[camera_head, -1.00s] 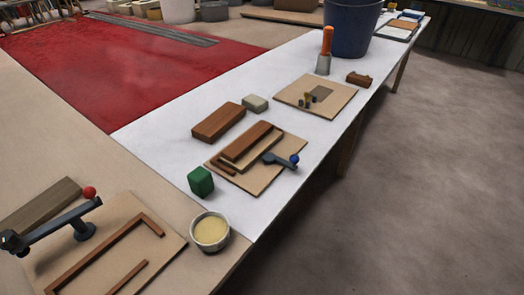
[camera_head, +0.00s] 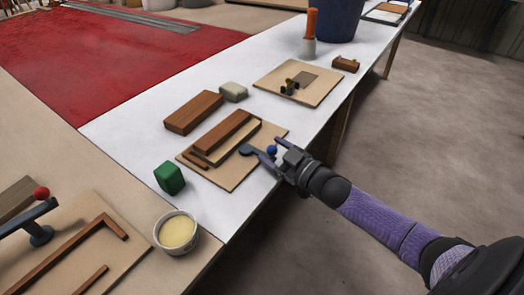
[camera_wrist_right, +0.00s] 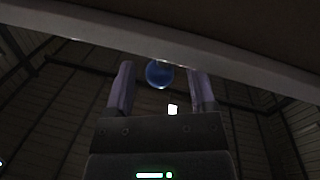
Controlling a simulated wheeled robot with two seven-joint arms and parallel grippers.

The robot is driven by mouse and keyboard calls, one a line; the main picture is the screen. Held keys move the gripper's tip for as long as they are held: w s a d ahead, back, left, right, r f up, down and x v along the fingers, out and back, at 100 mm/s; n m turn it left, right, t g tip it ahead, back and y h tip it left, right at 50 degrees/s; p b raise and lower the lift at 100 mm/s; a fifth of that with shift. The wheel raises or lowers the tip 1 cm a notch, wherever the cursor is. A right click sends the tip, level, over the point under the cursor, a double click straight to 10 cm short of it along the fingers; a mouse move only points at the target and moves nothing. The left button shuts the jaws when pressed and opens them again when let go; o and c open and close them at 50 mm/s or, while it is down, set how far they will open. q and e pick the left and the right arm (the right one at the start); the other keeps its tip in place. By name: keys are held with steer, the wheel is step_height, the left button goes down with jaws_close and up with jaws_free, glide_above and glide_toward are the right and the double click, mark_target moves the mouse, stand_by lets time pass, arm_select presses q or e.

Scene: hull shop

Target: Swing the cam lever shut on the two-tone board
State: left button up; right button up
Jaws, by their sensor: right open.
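The two-tone board (camera_head: 198,142), brown on top with a pale layer below, lies on a tan base plate (camera_head: 232,180) on the white bench. The dark cam lever (camera_head: 247,150) sits at its right side and points right, away from the board. Its blue ball knob (camera_head: 272,150) is at the plate's right edge. My right gripper (camera_head: 277,158) is at the knob, with its fingers open. In the right wrist view the blue knob (camera_wrist_right: 159,73) shows between the two fingertips (camera_wrist_right: 160,80), with gaps on both sides. My left gripper is out of view.
A brown block (camera_head: 194,111), a grey block (camera_head: 233,92) and a green block (camera_head: 169,177) stand around the plate. A cream-filled bowl (camera_head: 177,232) is near the front. Another lever with a red knob (camera_head: 41,193) is at the left. Open floor lies right of the bench.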

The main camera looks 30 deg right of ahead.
mark_target(257, 149)
steer(key=shift+b+x, duration=0.35)
steer(key=shift+x, duration=1)
steer(key=shift+c, duration=0.2)
jaws_close()
